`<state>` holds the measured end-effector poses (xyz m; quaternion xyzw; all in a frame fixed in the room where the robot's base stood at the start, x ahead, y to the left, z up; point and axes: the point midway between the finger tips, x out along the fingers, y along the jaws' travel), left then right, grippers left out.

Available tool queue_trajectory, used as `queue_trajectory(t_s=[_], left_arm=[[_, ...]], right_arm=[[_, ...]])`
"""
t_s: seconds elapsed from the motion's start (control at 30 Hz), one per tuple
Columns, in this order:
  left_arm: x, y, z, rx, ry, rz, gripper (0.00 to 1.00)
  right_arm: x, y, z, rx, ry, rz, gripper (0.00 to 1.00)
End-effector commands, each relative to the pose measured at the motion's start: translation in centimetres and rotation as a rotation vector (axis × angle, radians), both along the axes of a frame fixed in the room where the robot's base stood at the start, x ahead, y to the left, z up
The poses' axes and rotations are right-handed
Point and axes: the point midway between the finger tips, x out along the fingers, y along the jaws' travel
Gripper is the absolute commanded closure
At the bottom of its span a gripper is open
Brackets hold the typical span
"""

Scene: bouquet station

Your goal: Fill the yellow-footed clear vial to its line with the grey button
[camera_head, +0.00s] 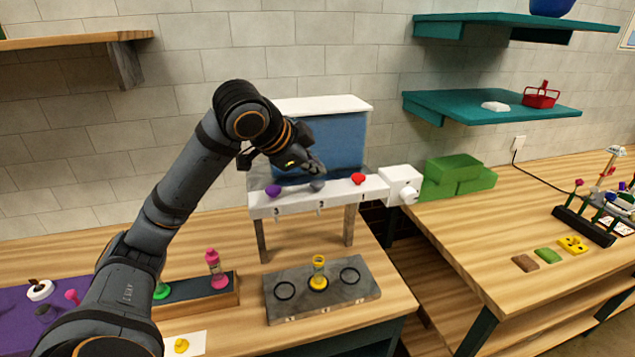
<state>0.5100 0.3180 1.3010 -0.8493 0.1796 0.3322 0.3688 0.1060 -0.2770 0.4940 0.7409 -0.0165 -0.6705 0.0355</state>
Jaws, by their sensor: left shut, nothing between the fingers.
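The yellow-footed clear vial (319,270) stands upright on the middle ring of a grey slab (345,293), below the dispenser. I cannot make out its line or its liquid level. The dispenser has a white front bar (290,205) and a blue tank (335,145). On the bar sit a purple button (273,190), the grey button (317,186) in the middle and a red button (358,179). My left gripper (318,170) is shut and empty, its tips just above the grey button. I cannot tell whether they touch it. My right gripper is out of view.
A wooden rack (222,300) holds a pink-capped vial (213,265) and a green-footed one (161,290), left of the slab. A white box (402,182) adjoins the bar at right. Green blocks (460,175) stand on the right table. A gap separates the tables.

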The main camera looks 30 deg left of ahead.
Motion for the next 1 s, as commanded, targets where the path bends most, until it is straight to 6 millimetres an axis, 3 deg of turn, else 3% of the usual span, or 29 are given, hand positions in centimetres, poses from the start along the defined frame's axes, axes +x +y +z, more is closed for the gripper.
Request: queue_trajectory(t_s=[1.0], left_arm=[[0.0,0.0,-1.0,0.000,0.000,0.000,1.00]], right_arm=[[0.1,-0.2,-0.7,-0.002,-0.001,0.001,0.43]])
